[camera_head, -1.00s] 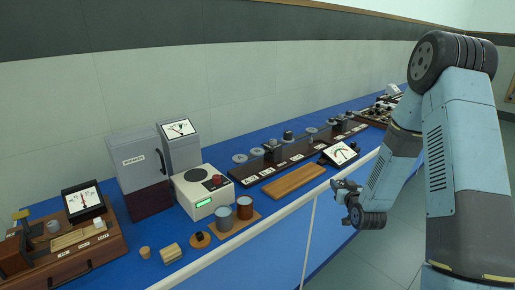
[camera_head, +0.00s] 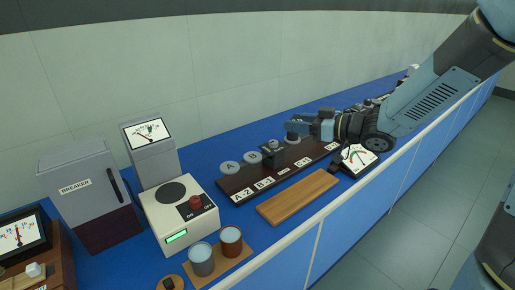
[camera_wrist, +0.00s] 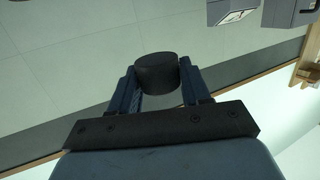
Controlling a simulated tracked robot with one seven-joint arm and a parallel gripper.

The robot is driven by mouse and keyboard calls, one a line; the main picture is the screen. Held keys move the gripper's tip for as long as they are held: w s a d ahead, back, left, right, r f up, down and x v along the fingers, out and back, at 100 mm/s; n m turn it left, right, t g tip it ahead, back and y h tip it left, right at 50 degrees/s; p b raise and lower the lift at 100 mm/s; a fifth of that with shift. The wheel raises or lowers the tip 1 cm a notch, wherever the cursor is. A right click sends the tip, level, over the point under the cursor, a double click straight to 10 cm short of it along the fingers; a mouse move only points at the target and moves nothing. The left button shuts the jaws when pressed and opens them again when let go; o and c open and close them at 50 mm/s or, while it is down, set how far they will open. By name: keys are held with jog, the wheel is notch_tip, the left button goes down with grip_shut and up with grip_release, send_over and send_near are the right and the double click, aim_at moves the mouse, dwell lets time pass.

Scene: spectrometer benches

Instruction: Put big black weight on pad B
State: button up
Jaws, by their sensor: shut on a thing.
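My gripper (camera_head: 296,121) is above the dark wooden board at the back of the bench. In the wrist view my gripper (camera_wrist: 158,90) is shut on a black cylindrical weight (camera_wrist: 157,73), held between the two fingertips. In the head view the held weight is hard to tell from the dark fingers. Pad B (camera_head: 251,158) is a grey disc on the board, bare, to the left of my gripper. Pad A (camera_head: 230,168) lies left of it, also bare. A black block-like piece (camera_head: 273,150) stands on the board just right of pad B.
A white balance with a red knob (camera_head: 180,215) and a grey breaker box (camera_head: 88,195) stand left. A bare wooden plank (camera_head: 298,196) lies in front of the board. Two cups (camera_head: 202,258) stand at the front. A dial meter (camera_head: 358,160) sits right, below my arm.

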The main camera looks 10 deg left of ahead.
jog(key=w+a+f, duration=0.2)
jog(key=a+f, duration=0.2)
jog(key=a, duration=0.5)
send_over(253, 156)
jog(key=f, duration=0.4)
jog(key=shift+s+d+f, duration=0.1)
jog(key=shift+d+f, duration=0.25)
jog(key=shift+d, duration=0.05)
jog(key=shift+a+f, duration=0.55)
jog(key=shift+f, duration=1.55)
jog(key=shift+d+f, duration=0.1)
jog(key=o, duration=1.3)
